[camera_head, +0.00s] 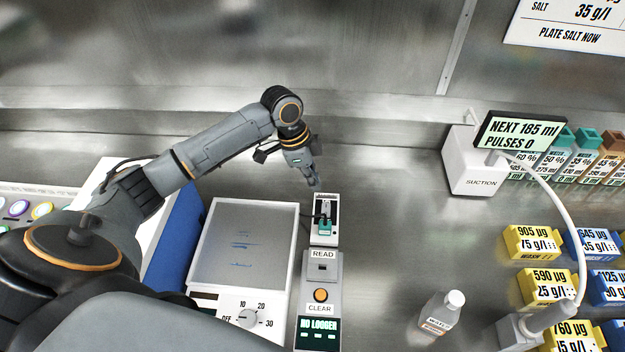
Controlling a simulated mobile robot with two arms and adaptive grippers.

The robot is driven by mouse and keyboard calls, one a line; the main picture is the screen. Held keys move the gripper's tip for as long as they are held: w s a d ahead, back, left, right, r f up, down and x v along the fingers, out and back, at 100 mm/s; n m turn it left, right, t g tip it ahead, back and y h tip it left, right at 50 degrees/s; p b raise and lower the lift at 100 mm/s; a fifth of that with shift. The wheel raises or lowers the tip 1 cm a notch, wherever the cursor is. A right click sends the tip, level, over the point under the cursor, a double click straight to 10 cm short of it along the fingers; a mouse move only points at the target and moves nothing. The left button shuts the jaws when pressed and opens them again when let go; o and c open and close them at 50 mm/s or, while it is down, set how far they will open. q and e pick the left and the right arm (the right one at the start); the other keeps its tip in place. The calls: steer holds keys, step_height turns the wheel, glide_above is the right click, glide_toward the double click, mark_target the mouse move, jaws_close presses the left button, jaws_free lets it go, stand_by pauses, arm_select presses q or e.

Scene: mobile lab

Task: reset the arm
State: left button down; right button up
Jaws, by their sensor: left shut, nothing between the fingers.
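My left arm comes in from the left and bends at a joint near the middle of the view. My left gripper (315,182) points down, shut and empty, just above the top end of the narrow grey reader unit (322,265). A small teal piece (325,226) sits in the white slot at that unit's top. I cannot tell whether the fingertips touch the unit. My right gripper is not in view.
A white dial device (244,250) with a pale plate stands left of the reader. A water bottle (441,312) stands at lower right. The white suction unit (474,165), its hose and several yellow and blue labelled blocks (530,242) fill the right. Bare metal bench lies between.

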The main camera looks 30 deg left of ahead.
arm_select(q)
steer(key=shift+s+a+r, duration=0.15)
steer(key=shift+s+r, duration=0.05)
steer(key=shift+r, duration=0.15)
stand_by(0.3)
